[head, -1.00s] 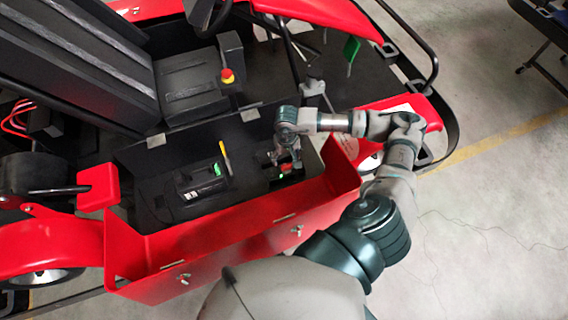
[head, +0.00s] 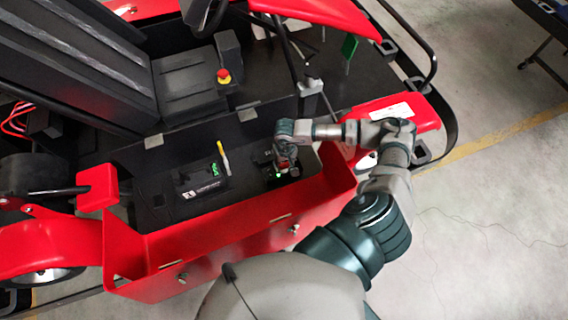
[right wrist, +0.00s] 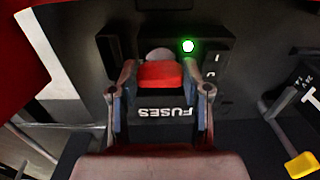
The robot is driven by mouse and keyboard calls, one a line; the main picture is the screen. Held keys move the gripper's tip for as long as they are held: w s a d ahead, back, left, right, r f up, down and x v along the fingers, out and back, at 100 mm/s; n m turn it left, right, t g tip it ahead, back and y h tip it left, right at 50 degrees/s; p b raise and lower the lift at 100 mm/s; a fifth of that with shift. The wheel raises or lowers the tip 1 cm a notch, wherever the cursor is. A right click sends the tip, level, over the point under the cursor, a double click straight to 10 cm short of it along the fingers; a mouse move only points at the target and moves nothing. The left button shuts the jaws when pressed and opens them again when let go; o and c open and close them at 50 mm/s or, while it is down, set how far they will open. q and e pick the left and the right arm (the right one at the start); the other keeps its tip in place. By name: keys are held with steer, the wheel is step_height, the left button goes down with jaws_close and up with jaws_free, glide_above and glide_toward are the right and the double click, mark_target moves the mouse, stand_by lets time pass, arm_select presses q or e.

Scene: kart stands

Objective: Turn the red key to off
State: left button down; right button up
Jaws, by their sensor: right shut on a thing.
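The red key (right wrist: 160,75) shows in the right wrist view between my right gripper's fingers, in front of a dark panel. My right gripper (right wrist: 160,92) is shut on it, with one finger at each side. A green light (right wrist: 188,46) glows just right of and above the key. My left gripper is not in view.
A black box labelled FUSES (right wrist: 165,112) is just below the key. The open red side panel (head: 230,242) borders the compartment. A red-yellow button (head: 224,76) is behind.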

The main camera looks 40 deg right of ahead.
steer(key=shift+s+d+f, duration=0.1)
steer(key=shift+d+f, duration=0.1)
steer(key=shift+d, duration=0.25)
steer(key=shift+a, duration=0.1)
steer(key=shift+a+n+b, duration=0.55)
steer(key=shift+n+b, duration=0.3)
steer(key=shift+n, duration=0.05)
steer(key=shift+d+n+b, duration=0.25)
steer(key=shift+n+b, duration=0.35)
steer(key=shift+n, duration=0.2)
steer(key=shift+d+n+b, duration=0.1)
steer(key=shift+n+b, duration=0.3)
steer(key=shift+n, duration=0.4)
steer(key=shift+w+a+n+b, duration=0.25)
steer(key=shift+n+b, duration=0.15)
steer(key=shift+b, duration=0.1)
steer(key=shift+s+r, duration=0.1)
steer(key=shift+r, duration=0.05)
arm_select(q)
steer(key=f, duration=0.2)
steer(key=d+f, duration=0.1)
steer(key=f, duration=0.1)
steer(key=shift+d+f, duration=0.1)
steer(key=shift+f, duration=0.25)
arm_select(e)
steer(key=shift+d, duration=0.1)
